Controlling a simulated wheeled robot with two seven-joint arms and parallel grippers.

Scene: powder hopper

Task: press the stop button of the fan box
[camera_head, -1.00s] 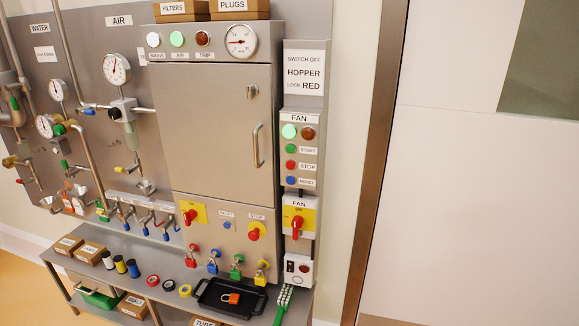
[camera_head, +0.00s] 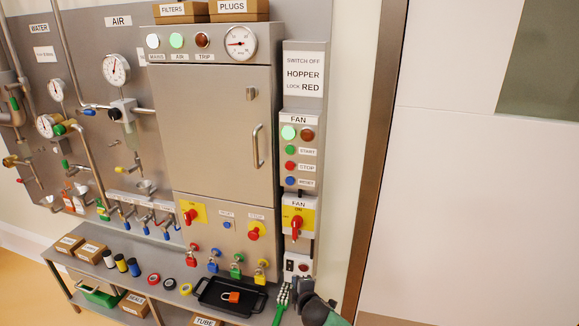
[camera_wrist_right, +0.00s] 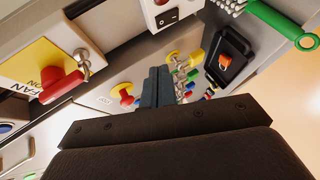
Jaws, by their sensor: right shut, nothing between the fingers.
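The fan box (camera_head: 303,138) is a grey upright panel at the right of the cabinet in the head view. Its red stop button (camera_head: 290,165) sits between the green start button (camera_head: 290,150) and the blue reset button (camera_head: 290,181). My right gripper (camera_head: 299,284) is low in the head view, well below the stop button and apart from it. Its fingers also show in the wrist view (camera_wrist_right: 157,84), shut and empty. I cannot make out the fan box's stop button in the wrist view. My left gripper is not in view.
The red fan switch (camera_head: 296,224) on its yellow plate lies between my right gripper and the buttons. A small rocker-switch box (camera_head: 297,264) is beside the gripper. A black tray (camera_head: 210,302) holds an orange padlock (camera_head: 233,297). Plain wall is free at right.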

